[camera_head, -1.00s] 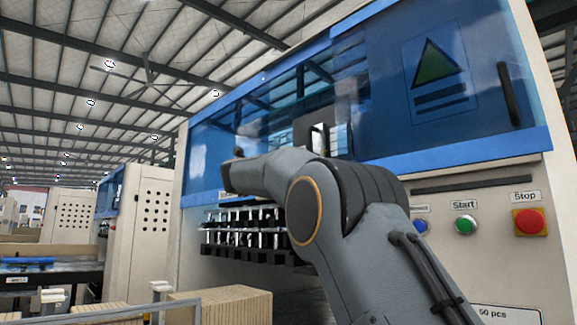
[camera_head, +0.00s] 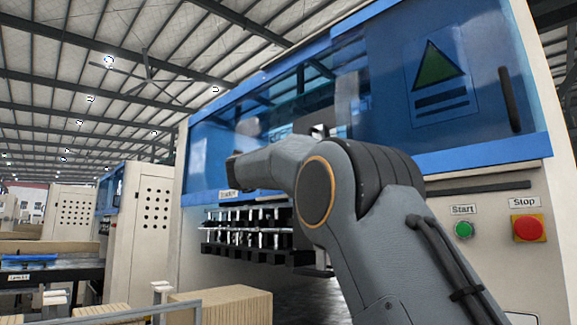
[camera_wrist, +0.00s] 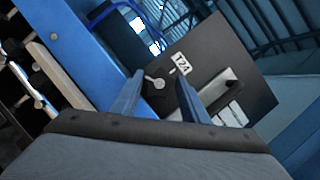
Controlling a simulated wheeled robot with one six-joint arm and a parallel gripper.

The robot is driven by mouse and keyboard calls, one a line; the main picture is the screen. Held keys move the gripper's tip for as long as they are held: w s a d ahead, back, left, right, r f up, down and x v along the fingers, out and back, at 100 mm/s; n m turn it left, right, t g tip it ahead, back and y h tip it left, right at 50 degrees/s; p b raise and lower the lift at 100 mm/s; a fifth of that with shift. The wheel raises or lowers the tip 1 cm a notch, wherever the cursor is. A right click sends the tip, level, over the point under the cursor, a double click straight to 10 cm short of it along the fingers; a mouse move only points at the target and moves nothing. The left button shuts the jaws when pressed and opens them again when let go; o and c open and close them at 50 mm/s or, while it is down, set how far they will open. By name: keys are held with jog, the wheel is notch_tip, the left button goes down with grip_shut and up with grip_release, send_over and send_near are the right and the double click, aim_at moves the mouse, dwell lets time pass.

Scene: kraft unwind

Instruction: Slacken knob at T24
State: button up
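The label T24 (camera_wrist: 182,65) is on a dark plate (camera_wrist: 245,82) in the wrist view. Just left of the label is a small silver knob (camera_wrist: 158,83) with a short lever-like part. My gripper (camera_wrist: 162,76) is open, with its two fingers apart. The knob shows between the fingers, and no contact is visible; I cannot tell how far the tips are from the plate. In the head view my arm reaches to the machine's front, and the knob and the fingertips cannot be made out.
The machine has a blue window panel (camera_head: 445,85) with a dark handle (camera_head: 509,98). Start (camera_head: 464,229) and Stop (camera_head: 528,228) buttons are at the right. Stacked cardboard (camera_head: 222,306) stands in front at lower left.

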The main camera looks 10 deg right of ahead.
jog(key=o, duration=0.3)
jog(key=shift+d, duration=0.1)
jog(key=shift+f, duration=0.1)
